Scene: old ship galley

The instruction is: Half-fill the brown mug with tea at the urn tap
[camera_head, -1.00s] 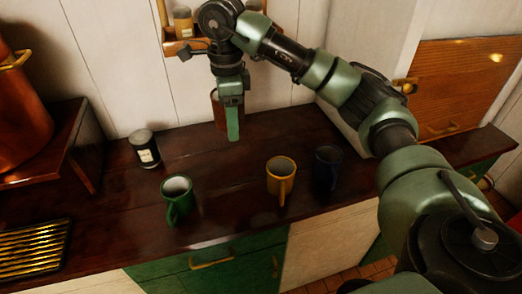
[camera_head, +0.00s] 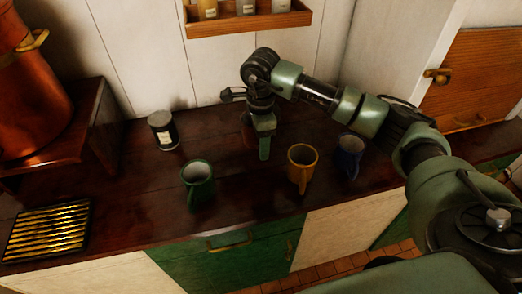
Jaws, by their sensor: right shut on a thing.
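The brown mug (camera_head: 248,133) is at the back of the dark counter, mostly hidden behind my right gripper (camera_head: 263,150). That gripper points down and is shut on the mug. I cannot tell whether the mug's base touches the counter, and its inside is not visible. The copper urn (camera_head: 28,105) stands at the far left on a raised dark wooden stand, with a brass handle on its side. I do not see its tap clearly. My left gripper is not in view.
A green mug (camera_head: 198,182), a yellow mug (camera_head: 301,163) and a dark blue mug (camera_head: 349,152) stand along the counter. A brass-slatted drip tray (camera_head: 48,230) lies front left. A wall shelf (camera_head: 252,21) holds jars.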

